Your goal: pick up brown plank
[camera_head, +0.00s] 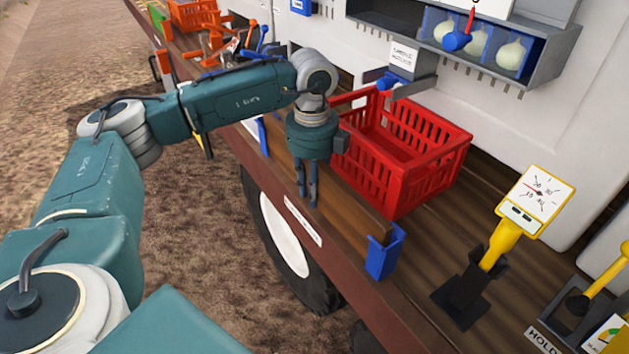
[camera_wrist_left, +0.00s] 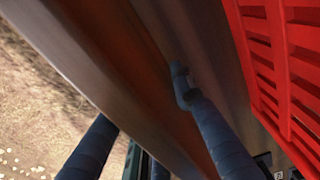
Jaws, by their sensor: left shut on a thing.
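The brown plank (camera_head: 356,208) stands on edge along the near side of the wooden truck bed. Its right end sits at a blue bracket (camera_head: 384,251). My left gripper (camera_head: 307,198) points down at the plank's middle and is shut on it. In the left wrist view, the plank (camera_wrist_left: 125,50) runs diagonally between the two dark fingers of my left gripper (camera_wrist_left: 145,130), one on each side. The gripper and arm hide part of the plank in the head view. My right gripper is not in view.
A red crate (camera_head: 447,160) stands close behind the plank and fills the right of the wrist view (camera_wrist_left: 275,60). A yellow dial gauge (camera_head: 520,205) stands to the right. A shelf (camera_head: 562,62) with onions is at the back. A wheel (camera_head: 283,235) is below the bed edge.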

